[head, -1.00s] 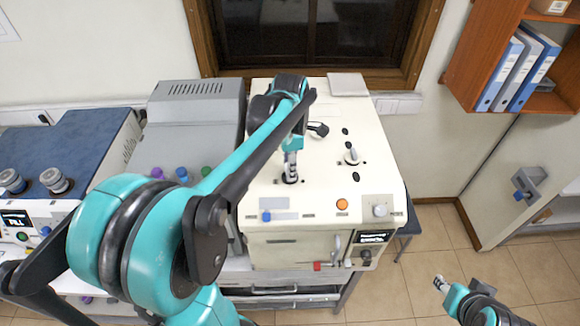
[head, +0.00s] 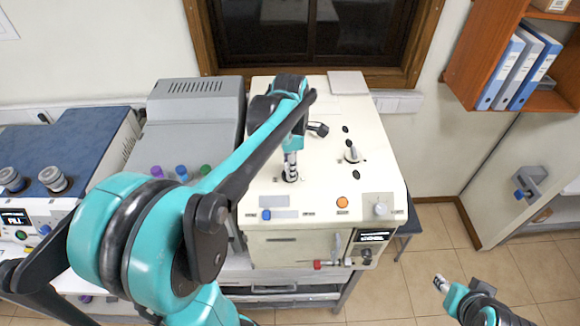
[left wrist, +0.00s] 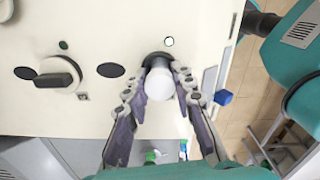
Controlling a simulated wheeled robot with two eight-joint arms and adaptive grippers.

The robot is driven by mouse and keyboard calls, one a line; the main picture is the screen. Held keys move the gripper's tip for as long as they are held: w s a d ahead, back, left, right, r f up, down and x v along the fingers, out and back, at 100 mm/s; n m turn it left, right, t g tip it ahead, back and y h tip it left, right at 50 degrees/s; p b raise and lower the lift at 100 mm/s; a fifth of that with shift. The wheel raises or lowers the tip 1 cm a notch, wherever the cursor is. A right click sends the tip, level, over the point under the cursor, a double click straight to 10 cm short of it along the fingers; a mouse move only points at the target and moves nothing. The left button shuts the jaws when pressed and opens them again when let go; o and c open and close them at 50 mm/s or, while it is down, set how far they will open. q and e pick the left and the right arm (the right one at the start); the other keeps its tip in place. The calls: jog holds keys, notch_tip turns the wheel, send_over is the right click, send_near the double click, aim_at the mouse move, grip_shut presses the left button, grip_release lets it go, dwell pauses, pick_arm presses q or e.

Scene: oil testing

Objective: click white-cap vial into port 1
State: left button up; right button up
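A white-cap vial (left wrist: 159,82) stands upright at a dark round port (left wrist: 157,61) in the cream machine's top. I cannot tell how deep it sits or read a port number. My left gripper (left wrist: 163,74) points down there, its two fingertips closed in against either side of the vial. In the head view, my left gripper (head: 290,172) is over the left front of the machine top; its fingers and arm hide most of the vial. My right gripper (head: 440,284) is at the lower right over the floor, away from the machine; its fingers are too small to judge.
A grey unit (head: 195,120) holds purple-, blue- and green-capped vials on the left.

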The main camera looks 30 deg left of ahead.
pick_arm(q)
jog(key=o, duration=0.4)
jog(key=shift+o, duration=0.2)
notch_tip(320, 180, up, 12)
